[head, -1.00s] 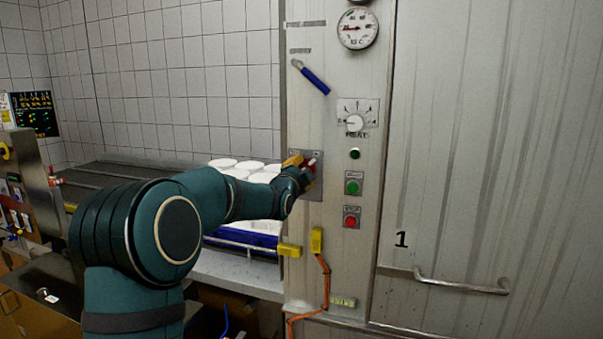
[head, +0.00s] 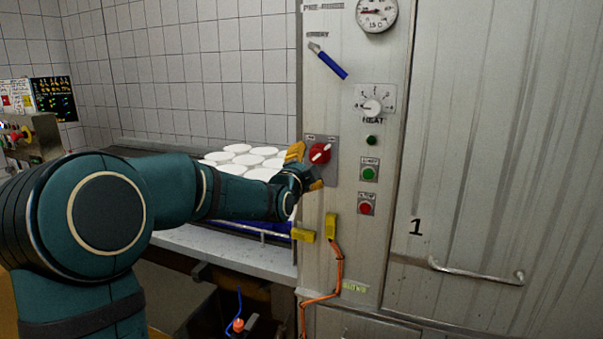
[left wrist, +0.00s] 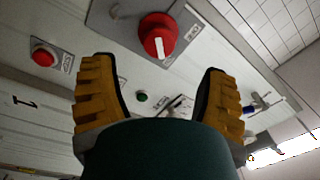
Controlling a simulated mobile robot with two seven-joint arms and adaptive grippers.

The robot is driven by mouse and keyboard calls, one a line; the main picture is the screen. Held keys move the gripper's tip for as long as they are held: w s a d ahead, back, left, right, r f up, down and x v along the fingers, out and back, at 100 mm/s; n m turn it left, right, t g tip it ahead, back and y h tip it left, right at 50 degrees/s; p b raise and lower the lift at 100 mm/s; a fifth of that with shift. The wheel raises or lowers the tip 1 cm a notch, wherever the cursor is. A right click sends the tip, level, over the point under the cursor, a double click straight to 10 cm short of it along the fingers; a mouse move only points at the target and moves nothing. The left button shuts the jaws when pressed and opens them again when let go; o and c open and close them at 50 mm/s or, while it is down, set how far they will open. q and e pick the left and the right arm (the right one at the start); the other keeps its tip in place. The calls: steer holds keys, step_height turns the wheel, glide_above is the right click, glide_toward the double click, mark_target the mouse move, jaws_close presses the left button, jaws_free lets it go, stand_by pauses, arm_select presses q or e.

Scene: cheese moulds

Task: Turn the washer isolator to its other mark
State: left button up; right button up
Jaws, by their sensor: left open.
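The washer isolator is a red round knob (head: 320,153) with a white bar, on a grey plate (head: 333,176) on the washer's front panel. In the head view the bar slants up to the right, toward the plate's upper right corner. Small marks at the plate's top are too small to read. My left gripper (head: 306,168) is open, its yellow fingers apart just left of and below the knob. In the left wrist view the knob (left wrist: 153,28) is beyond the open, empty fingertips (left wrist: 158,66), apart from them. My right gripper is not in view.
Right of the isolator are a heat dial (head: 373,106), a green button (head: 369,173) and a red button (head: 366,208). A blue-handled lever (head: 331,64) is above. Yellow connectors (head: 331,227) with an orange cable are below. White moulds (head: 238,149) stand on the left.

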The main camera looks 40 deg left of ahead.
arm_select(q)
steer(key=shift+v, duration=2.2)
steer(key=d+f+n+g+h, duration=0.2)
steer(key=d+f, duration=0.3)
steer(key=f, duration=0.5)
steer(key=s+d+f+n+g+h, duration=0.1)
steer(key=d+f+g, duration=0.3)
steer(key=f, duration=0.7)
steer(key=d+f+n+g+h, duration=0.1)
steer(key=d+f+n+h, duration=0.1)
steer(key=d+f, duration=0.65)
steer(key=s+d+f+n+g+h, duration=0.1)
steer(key=s+d+f+n+g, duration=0.2)
steer(key=s+d+f, duration=0.3)
steer(key=s+d+f+n+g+h, duration=0.2)
steer(key=s+d+f+g, duration=0.4)
steer(key=s+f, duration=1)
steer(key=shift+s+d+f+n, duration=0.25)
steer(key=shift+s+d+n, duration=0.2)
steer(key=shift+n, duration=0.35)
